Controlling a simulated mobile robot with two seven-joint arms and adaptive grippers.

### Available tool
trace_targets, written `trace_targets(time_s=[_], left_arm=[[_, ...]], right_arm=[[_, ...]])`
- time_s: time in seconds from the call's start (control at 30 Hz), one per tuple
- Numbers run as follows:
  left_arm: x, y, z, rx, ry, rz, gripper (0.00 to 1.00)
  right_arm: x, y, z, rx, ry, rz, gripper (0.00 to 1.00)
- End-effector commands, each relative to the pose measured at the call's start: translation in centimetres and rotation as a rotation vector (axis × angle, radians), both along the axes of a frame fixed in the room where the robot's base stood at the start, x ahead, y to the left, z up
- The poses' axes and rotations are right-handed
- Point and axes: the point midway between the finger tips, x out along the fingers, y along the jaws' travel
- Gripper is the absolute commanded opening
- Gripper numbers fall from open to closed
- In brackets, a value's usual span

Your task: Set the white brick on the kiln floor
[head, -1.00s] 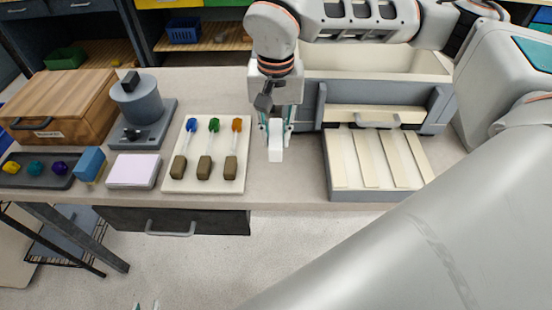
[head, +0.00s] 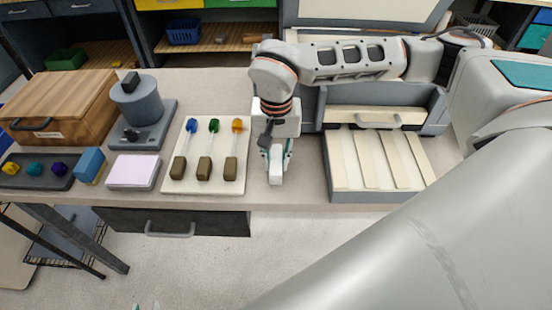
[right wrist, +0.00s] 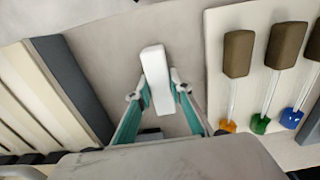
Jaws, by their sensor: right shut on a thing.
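The white brick (head: 275,177) is held by my right gripper (head: 276,158), whose fingers are shut on it. It is above the bare tabletop between the rod board and the slatted tray; its height is hard to tell. In the right wrist view the brick (right wrist: 155,70) sits lengthwise between the two fingertips (right wrist: 157,90). The grey-and-cream kiln (head: 437,110) stands to the right, with a handled front panel; my right arm hides much of its inside. Two fingertips of my left gripper (head: 146,306) show at the bottom edge, apart and empty.
A slatted grey tray (head: 335,196) lies before the kiln. A pale board (head: 172,189) left of the brick holds three glass rods with coloured tips and brown blocks. A white pad (head: 133,170), blue block (head: 89,163), grey device (head: 140,103) and wooden box (head: 75,95) stand further left.

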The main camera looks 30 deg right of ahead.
Motion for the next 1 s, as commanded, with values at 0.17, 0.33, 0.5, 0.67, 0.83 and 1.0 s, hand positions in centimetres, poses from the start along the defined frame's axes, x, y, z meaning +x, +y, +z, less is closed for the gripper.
trace_targets(time_s=[0.17,0.33,0.5,0.67,0.83,1.0], left_arm=[[0.0,0.0,-0.1,0.0,0.0,0.0,0.28],[0.0,0.0,-0.1,0.0,0.0,0.0,0.28],[0.0,0.0,0.0,0.0,0.0,0.0,0.28],[0.0,0.0,0.0,0.0,0.001,-0.001,0.28],[-0.1,0.0,0.0,0.0,0.002,-0.001,0.28],[-0.1,0.0,0.1,0.001,0.002,-0.001,0.28]], right_arm=[[0.0,0.0,-0.2,-0.001,0.001,0.0,0.37],[0.0,0.0,-0.2,-0.001,0.001,0.0,0.37],[0.0,0.0,0.0,0.0,0.0,-0.001,0.37],[0.1,0.0,1.6,-0.001,-0.003,-0.001,0.37],[0.2,-0.1,5.0,0.0,-0.006,0.0,0.37],[0.1,0.0,8.5,0.0,-0.004,-0.001,0.37]])
